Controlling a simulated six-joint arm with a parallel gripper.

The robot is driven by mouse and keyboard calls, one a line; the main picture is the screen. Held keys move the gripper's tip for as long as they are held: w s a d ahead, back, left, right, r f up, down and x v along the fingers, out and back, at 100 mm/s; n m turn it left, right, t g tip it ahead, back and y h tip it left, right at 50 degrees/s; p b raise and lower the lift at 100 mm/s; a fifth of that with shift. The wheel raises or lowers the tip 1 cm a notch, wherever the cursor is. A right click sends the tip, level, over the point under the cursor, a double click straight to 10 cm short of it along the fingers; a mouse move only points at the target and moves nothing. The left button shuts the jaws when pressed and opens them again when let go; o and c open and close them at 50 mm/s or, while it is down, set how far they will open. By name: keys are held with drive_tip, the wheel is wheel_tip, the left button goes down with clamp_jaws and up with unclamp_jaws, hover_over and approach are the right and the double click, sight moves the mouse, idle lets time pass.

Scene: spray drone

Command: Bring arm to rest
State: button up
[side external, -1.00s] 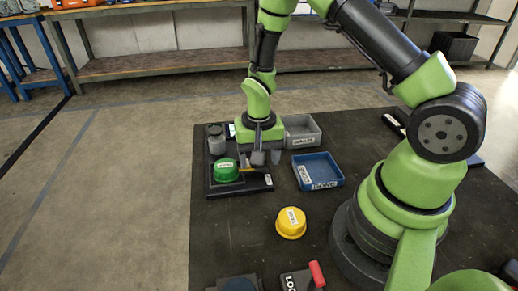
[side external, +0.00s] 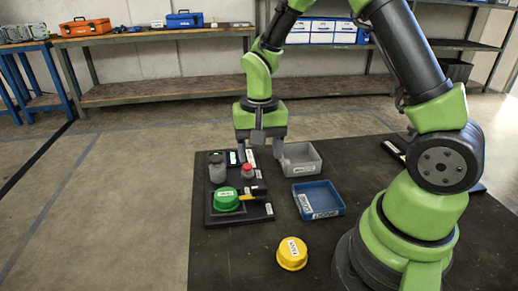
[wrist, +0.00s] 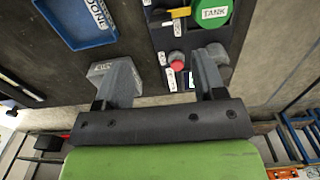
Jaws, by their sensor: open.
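My gripper (side external: 260,150) is open and empty, raised above the back edge of the black tray (side external: 242,218). In the wrist view my gripper (wrist: 166,75) shows its two fingers spread apart, with a small red-capped item (wrist: 176,60) seen between them. The same red-capped item (side external: 247,171) stands in the tray in the side view. A green round cap (side external: 226,199) labelled TANK and a grey cylinder (side external: 217,168) are in the tray too. My arm is bent above the table.
A blue tray (side external: 319,200) labelled DONE and a grey bin (side external: 300,160) stand right of the black tray. A yellow cap (side external: 292,254) lies on the dark table nearer the camera. Shelves with toolboxes (side external: 85,27) stand along the back wall. The air above the table is clear.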

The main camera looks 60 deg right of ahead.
drive_tip(key=s+a+r+n+t+y, duration=0.1)
drive_tip(key=s+a+r+n+t, duration=0.1)
drive_tip(key=s+r, duration=0.5)
drive_tip(key=s+a+r+n+t+y, duration=0.1)
drive_tip(key=s+a+r+n+t, duration=0.2)
drive_tip(key=s+r, duration=0.4)
wheel_tip(320, 180, up, 4)
drive_tip(key=shift+s+a+f+t, duration=0.15)
drive_tip(key=shift+a+t, duration=0.35)
drive_tip(key=shift+t, duration=0.6)
